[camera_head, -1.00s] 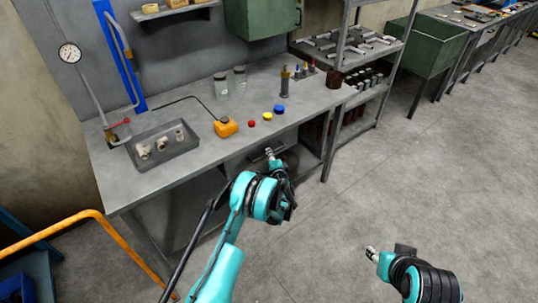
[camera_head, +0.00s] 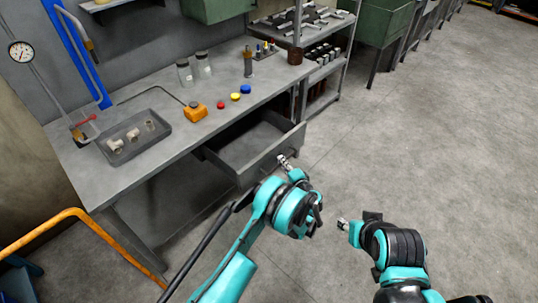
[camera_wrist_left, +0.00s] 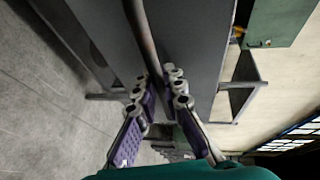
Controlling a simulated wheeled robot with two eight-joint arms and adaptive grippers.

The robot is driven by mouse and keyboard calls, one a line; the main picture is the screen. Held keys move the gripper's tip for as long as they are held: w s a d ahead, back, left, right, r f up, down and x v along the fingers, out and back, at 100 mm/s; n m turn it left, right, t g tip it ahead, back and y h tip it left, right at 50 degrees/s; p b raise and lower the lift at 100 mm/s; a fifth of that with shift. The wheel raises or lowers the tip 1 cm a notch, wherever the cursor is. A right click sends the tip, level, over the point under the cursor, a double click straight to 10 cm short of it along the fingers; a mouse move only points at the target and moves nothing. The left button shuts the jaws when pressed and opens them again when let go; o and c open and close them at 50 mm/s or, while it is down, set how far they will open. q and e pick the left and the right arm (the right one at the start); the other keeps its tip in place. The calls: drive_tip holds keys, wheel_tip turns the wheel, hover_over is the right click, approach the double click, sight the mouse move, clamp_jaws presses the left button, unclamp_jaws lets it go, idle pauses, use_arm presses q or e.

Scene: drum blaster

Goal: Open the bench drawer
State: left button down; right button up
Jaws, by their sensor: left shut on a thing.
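The bench drawer (camera_head: 247,148) stands pulled out from under the grey workbench (camera_head: 165,168), and its inside looks empty. My left gripper (camera_head: 284,162) is at the drawer's front face. In the left wrist view the left gripper (camera_wrist_left: 160,98) is shut on the drawer handle (camera_wrist_left: 146,40), a thin bar that runs between the fingers. The handle is hidden in the head view. My right gripper (camera_head: 343,224) is low over the floor, away from the bench, and its fingertips are too small to read.
A metal shelf (camera_head: 326,60) adjoins the bench. An orange rail (camera_head: 75,214) stands at left. The floor at right is clear.

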use_arm(q)
drive_tip(key=shift+s+d, duration=1.05)
drive_tip(key=shift+d, duration=0.3)
drive_tip(key=c, duration=1.9)
unclamp_jaws()
drive_tip(key=v, duration=1.2)
drive_tip(key=shift+w, duration=0.1)
